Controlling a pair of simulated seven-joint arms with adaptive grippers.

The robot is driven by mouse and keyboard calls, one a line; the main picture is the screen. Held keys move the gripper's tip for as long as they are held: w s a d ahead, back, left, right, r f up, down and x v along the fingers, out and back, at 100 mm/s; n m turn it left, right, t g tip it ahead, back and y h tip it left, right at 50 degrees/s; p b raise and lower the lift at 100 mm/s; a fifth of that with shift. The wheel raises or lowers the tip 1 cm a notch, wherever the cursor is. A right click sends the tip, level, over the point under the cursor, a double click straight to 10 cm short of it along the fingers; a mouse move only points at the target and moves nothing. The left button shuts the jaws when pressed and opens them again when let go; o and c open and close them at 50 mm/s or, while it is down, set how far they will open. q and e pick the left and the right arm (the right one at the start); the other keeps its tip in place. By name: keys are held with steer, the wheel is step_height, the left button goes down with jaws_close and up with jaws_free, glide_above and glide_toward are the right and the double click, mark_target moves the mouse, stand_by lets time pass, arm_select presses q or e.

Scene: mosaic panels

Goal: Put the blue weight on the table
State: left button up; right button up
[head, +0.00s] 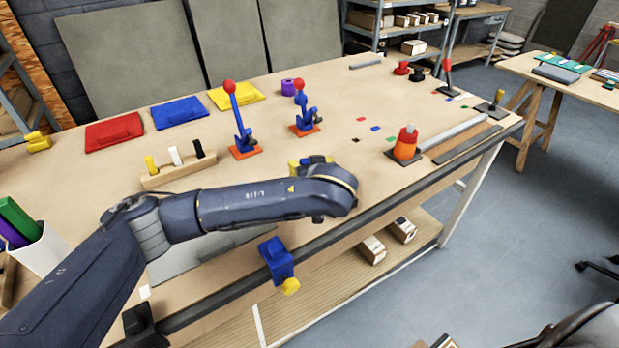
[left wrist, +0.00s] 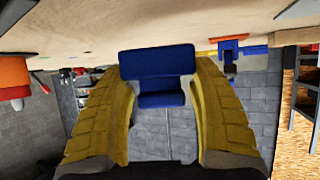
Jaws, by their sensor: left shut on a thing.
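The blue weight (left wrist: 156,62) is a blocky blue piece with a wide slab and a narrower part. My left gripper (left wrist: 160,82) has yellow ribbed fingers on both sides of it and is shut on it. The left wrist view is upside down, with the table surface along its top. In the head view my left wrist hides most of the gripper; a bit of yellow and dark blue shows just behind it, over the table (head: 360,208). Whether the weight touches the table cannot be told. My right gripper is not in view.
Behind stand two blue levers with red knobs (head: 242,128) (head: 303,112). Red (head: 113,132), blue (head: 179,112) and yellow (head: 234,94) panels lie farther back. An orange-red piece (head: 406,144) stands right. A blue clamp (head: 275,258) sits at the front edge. Bare table lies right of my wrist.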

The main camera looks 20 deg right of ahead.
arm_select(q)
steer(key=shift+f, duration=1.8)
steer(key=shift+f, duration=0.15)
steer(key=o, duration=1.6)
steer(key=shift+f, duration=0.1)
steer(key=shift+c, duration=0.2)
steer(key=v, duration=0.4)
steer(key=shift+v, duration=0.85)
steer(key=shift+w, duration=0.1)
